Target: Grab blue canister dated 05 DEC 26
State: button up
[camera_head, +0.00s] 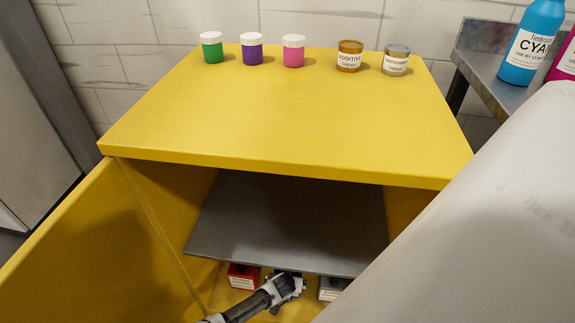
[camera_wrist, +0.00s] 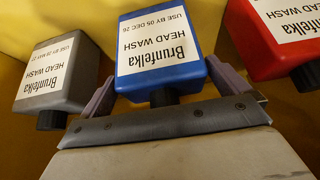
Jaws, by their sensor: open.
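The blue canister (camera_wrist: 160,75) is in the middle of the wrist view, with its black cap toward my gripper. Its white label appears upside down and reads "Brunfelka HEAD WASH, USE BY 05 DEC 26". My gripper (camera_wrist: 165,88) is open, with one finger on each side of the canister's cap end. I cannot tell whether either finger touches it. In the head view my gripper (camera_head: 287,284) is low inside the yellow cabinet, below the grey shelf. The blue canister is hidden there.
A grey canister (camera_wrist: 62,75) and a red canister (camera_wrist: 275,62) flank the blue one closely. In the head view the grey shelf (camera_head: 290,220) hangs over my gripper. The yellow cabinet (camera_head: 280,120) has its door (camera_head: 75,245) open at left. Several small jars stand on top.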

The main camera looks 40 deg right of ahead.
jog(key=shift+x, duration=1)
jog(key=shift+c, duration=0.3)
jog(key=c, duration=1)
jog(key=shift+c, duration=0.2)
jog(key=shift+r, duration=0.15)
